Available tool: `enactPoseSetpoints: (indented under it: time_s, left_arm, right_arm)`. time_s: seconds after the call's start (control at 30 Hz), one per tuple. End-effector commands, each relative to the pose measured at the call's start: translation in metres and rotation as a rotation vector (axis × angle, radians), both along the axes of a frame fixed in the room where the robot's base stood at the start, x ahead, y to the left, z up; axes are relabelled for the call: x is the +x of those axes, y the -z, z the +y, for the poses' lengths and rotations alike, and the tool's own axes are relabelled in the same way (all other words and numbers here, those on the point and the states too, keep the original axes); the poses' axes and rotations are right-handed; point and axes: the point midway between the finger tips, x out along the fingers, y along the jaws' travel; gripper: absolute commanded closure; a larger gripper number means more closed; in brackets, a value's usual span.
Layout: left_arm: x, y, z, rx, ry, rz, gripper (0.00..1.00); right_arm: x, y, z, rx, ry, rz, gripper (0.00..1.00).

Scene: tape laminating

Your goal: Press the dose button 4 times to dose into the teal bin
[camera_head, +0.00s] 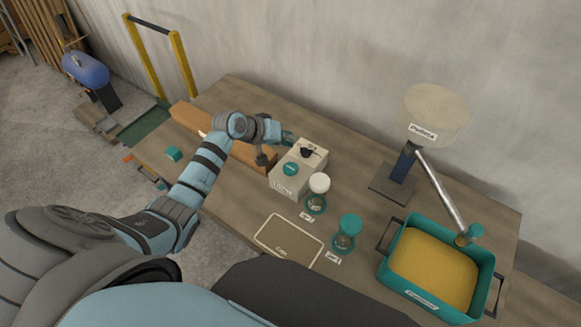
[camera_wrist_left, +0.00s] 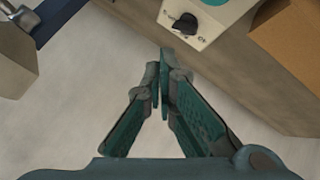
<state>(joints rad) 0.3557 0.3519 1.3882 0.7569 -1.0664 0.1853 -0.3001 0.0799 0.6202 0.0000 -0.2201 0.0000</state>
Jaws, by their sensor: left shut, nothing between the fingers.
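A cream control box (camera_head: 296,168) stands on the table, with a round teal button (camera_head: 291,169) on its near top and a black knob (camera_head: 307,152) behind it. In the left wrist view the knob (camera_wrist_left: 185,24) is clear, and only an edge of the teal button (camera_wrist_left: 232,3) shows at the top. My left gripper (camera_head: 287,138) is shut and empty, beside the far end of the box and apart from the button. Its closed fingers (camera_wrist_left: 160,76) show in the left wrist view. The teal bin (camera_head: 402,288) at the right holds yellow material. My right gripper is not in view.
A hopper (camera_head: 434,113) on a stand has a slanted tube (camera_head: 440,188) reaching down over the bin. Teal containers, one with a white top (camera_head: 319,182) and one with a teal lid (camera_head: 350,223), stand near a framed mat (camera_head: 289,240). An orange-brown block (camera_head: 190,116) lies left of the box.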

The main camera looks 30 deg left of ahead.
Motion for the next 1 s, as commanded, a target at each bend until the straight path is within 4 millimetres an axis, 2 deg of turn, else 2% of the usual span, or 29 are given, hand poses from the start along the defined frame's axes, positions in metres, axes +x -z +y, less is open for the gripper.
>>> enactPoseSetpoints:
  time_s: [0.17, 0.3, 0.5, 0.7, 1.0]
  left_arm:
    - [0.000, 0.006, 0.000, -0.003, -0.002, 0.001, 1.00]
    - [0.000, 0.021, -0.001, -0.005, -0.003, 0.003, 1.00]
    - [0.000, 0.058, 0.000, -0.003, -0.002, 0.001, 1.00]
    - [0.000, 0.081, 0.000, -0.003, -0.003, 0.001, 1.00]
    - [0.000, 0.089, 0.000, -0.002, -0.002, 0.001, 1.00]
  right_arm:
    - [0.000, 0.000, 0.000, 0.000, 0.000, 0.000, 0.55]
    - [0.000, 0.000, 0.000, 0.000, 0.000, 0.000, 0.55]
    - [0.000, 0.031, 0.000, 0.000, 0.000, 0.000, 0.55]
    - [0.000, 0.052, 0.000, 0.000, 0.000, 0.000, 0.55]
    - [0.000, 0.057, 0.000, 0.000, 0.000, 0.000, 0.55]
